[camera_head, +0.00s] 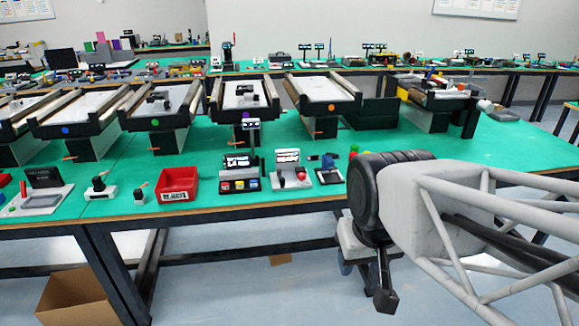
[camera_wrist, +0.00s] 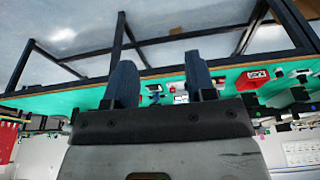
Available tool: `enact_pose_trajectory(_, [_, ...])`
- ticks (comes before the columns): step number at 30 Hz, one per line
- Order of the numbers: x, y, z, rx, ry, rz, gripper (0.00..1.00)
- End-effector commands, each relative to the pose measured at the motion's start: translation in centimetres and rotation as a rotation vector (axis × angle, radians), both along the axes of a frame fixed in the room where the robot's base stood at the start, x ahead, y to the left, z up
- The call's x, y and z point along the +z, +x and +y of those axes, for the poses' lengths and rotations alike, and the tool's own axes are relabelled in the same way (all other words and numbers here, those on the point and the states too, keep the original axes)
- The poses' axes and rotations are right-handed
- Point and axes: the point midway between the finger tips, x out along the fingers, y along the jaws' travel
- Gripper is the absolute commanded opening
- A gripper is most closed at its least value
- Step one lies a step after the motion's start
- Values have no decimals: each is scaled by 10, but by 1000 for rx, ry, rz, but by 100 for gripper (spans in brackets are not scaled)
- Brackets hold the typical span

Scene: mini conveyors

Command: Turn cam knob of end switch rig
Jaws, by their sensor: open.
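My gripper (camera_wrist: 160,82) is open and empty, its two dark blue fingers apart. In the head view it hangs in front of the table's front edge, partly hidden by my arm. The cam knob is too small to make out.
Left of that device stand a white panel with a red knob (camera_head: 289,166), a box with coloured buttons (camera_head: 239,172) and a red bin (camera_head: 178,184). Mini conveyors, one of them here (camera_head: 325,90), line up behind. The green table (camera_head: 450,153) has free room at right.

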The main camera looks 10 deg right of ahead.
Motion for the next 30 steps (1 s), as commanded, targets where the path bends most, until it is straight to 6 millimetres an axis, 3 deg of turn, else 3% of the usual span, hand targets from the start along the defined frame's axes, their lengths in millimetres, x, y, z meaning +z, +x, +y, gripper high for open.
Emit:
enact_pose_trajectory(8, [15, 40, -1, -49, 11, 15, 51])
enact_pose_trajectory(18, [37, 117, -4, -145, 31, 39, 51])
enact_pose_trajectory(30, [48, 214, -8, -259, 52, 66, 51])
